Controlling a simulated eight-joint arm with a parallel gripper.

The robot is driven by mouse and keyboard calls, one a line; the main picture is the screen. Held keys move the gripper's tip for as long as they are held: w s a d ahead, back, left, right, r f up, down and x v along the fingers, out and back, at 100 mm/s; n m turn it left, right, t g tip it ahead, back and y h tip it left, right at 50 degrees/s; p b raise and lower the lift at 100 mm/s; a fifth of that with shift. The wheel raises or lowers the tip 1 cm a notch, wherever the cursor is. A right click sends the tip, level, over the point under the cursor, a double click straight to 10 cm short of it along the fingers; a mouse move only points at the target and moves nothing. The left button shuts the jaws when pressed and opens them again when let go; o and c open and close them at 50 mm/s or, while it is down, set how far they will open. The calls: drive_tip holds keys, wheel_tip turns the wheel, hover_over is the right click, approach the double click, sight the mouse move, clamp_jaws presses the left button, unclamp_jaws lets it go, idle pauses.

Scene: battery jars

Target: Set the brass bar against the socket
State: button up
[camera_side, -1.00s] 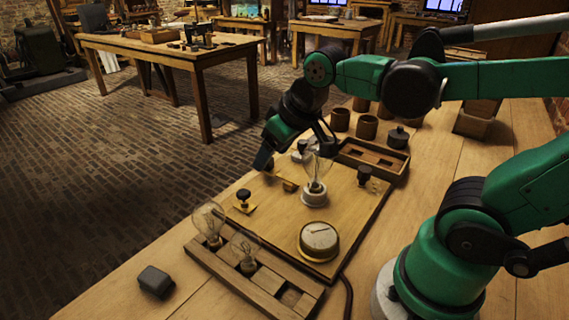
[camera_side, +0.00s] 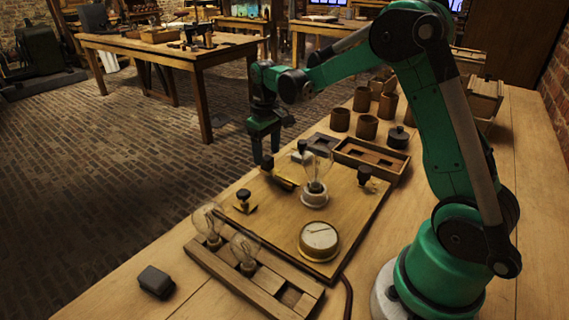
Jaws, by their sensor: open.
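The brass bar (camera_side: 283,183) lies on the wooden board, with a dark knob (camera_side: 267,162) at its far left end. Its near end points toward the white socket (camera_side: 314,198) and looks slightly apart from it; contact is hard to judge at this size. A clear glass bulb (camera_side: 317,170) stands upright in the socket. My gripper (camera_side: 265,157) is open and points down, its fingers just above or around the bar's knob. Whether the fingers touch the knob I cannot tell.
The board (camera_side: 283,222) also carries a round dial (camera_side: 319,238) and other dark knobs (camera_side: 243,196). A wooden rack (camera_side: 232,273) with two bulbs stands in front. A compartment tray (camera_side: 372,160) and several brown jars (camera_side: 340,120) stand behind. A dark block (camera_side: 155,281) lies at front left.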

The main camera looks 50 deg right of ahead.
drive_tip(key=shift+f, duration=1.2)
clamp_jaws()
